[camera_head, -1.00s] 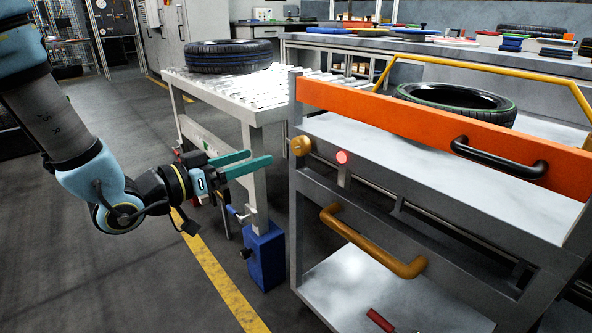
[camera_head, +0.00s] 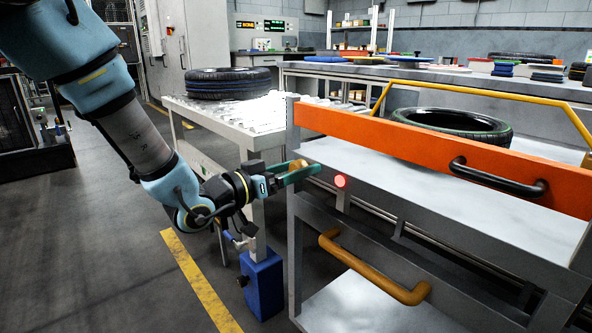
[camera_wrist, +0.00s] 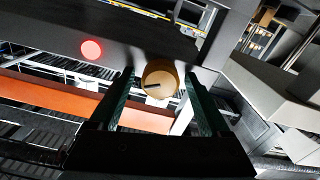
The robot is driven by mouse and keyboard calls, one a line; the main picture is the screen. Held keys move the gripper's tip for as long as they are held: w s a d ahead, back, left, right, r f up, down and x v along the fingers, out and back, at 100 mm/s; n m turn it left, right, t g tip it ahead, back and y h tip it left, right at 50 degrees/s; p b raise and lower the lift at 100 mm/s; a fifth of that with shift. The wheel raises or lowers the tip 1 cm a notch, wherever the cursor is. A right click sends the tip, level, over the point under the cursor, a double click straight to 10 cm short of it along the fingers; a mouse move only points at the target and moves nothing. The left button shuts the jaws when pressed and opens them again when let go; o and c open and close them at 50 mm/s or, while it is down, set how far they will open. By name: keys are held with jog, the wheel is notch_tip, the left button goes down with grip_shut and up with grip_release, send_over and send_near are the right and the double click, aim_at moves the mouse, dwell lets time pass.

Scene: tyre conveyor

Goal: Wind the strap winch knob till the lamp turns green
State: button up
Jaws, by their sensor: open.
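The strap winch knob (camera_wrist: 160,80) is a round golden knob with a dark line on its face, on the cart's grey frame. In the head view the knob (camera_head: 297,165) shows just above my gripper's fingers and is partly covered by them. My gripper (camera_head: 300,172) has green fingers and is open; in the wrist view its fingers (camera_wrist: 160,98) stand on either side of the knob. I cannot tell whether they touch it. The lamp (camera_head: 340,181) glows red on the cart front, right of the knob; it is also red in the wrist view (camera_wrist: 92,49).
The cart has an orange bar (camera_head: 440,150), a black handle (camera_head: 497,178) and a yellow handle (camera_head: 372,270). A tyre (camera_head: 455,128) lies on the cart. A roller conveyor (camera_head: 235,118) with another tyre (camera_head: 230,83) stands left. A blue block (camera_head: 262,284) is below my gripper.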

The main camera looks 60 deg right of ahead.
grip_shut()
dwell(0.7)
